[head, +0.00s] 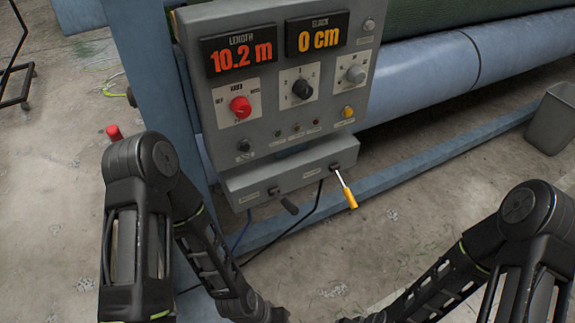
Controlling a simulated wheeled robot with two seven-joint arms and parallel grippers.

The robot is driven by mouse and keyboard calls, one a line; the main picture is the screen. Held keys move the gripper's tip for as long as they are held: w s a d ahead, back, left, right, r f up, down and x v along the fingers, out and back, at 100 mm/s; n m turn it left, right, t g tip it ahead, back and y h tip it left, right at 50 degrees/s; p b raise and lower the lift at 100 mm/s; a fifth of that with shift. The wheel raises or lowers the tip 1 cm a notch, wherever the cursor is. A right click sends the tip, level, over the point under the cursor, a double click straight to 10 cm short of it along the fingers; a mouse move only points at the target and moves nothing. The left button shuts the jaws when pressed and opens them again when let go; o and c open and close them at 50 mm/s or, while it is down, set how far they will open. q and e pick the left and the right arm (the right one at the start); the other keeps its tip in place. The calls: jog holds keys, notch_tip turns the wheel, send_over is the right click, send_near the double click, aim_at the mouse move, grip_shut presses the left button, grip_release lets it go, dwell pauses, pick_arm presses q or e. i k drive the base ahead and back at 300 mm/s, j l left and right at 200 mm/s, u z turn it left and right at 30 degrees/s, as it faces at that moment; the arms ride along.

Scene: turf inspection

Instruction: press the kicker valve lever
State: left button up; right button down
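The other has a silver shaft and a yellow handle (351,198) and is on the right, angled down and outward. The small labels beside them are too small to read, so I cannot tell which is the kicker valve lever. My two forearms run down to the bottom edge, below the levers. Both grippers are out of the picture, and nothing touches either lever.
The grey panel (225,142) carries two displays reading 10.2 m and 0 cm, a red knob (240,107) and other knobs. Behind it are a blue roller (425,75) and a rail (430,168). A grey bin (553,118) stands right. Cables hang below the lower box.

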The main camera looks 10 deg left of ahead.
aim_at(347, 193)
jog(key=i+l+u, duration=0.15)
jog(key=l+u, duration=0.15)
jog(key=i+l+u, duration=0.25)
jog(key=l+u, duration=0.6)
jog(key=l, duration=0.15)
jog(key=i, duration=0.05)
